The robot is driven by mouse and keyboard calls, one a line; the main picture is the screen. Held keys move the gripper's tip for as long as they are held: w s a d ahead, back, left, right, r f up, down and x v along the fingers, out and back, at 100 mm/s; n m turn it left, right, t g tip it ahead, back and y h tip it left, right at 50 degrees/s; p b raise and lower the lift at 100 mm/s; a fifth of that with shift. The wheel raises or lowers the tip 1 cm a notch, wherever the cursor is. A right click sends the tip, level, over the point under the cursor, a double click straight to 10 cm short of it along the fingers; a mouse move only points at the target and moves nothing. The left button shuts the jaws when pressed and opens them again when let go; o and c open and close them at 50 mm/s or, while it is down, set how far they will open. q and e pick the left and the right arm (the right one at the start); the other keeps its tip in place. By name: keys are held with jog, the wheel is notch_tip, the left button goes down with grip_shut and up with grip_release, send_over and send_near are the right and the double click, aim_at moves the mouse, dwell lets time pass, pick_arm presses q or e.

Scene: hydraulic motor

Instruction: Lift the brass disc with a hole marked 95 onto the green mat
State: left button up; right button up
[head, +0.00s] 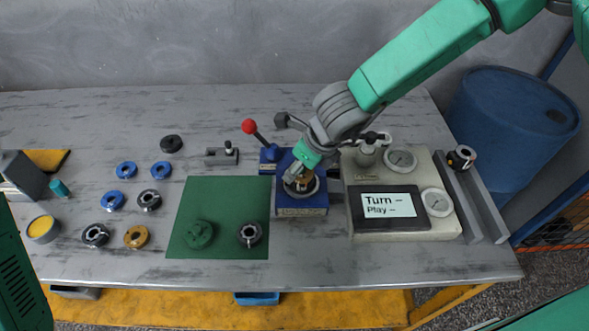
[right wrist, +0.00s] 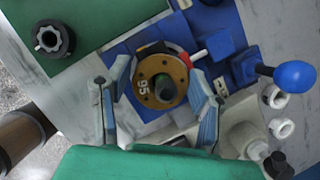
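My right gripper (right wrist: 162,70) is over the fixture with one finger on each side of the disc. The fingers look slightly apart from its rim. The green mat (head: 225,195) lies left of the fixture and holds a green round part (head: 199,234) and a dark ring (head: 250,234). My left gripper is out of view.
A red-knobbed lever (head: 250,128) rises behind the fixture. A beige console (head: 400,226) with a screen and gauges stands close on its right. Several blue, black and brass rings lie left of the mat, including a brass ring (head: 136,237). The mat's upper half is clear.

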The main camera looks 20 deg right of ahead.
jog(key=shift+d+f, duration=0.15)
jog(key=shift+d, duration=0.9)
jog(key=c, duration=0.6)
jog(key=shift+s+d+f, duration=0.1)
jog(key=shift+d, duration=0.15)
jog(key=shift+c, duration=0.8)
jog(key=shift+a, duration=0.3)
jog(key=shift+a+r, duration=0.4)
jog(key=shift+r, duration=0.2)
jog(key=shift+a+r, duration=0.35)
jog(key=shift+r, duration=0.25)
pick_arm(q)
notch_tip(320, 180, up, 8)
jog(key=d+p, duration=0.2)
jog(key=p, duration=0.5)
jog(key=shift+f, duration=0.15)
pick_arm(e)
notch_tip(320, 180, up, 28)
jog(key=d, duration=0.1)
jog(key=shift+f, duration=0.25)
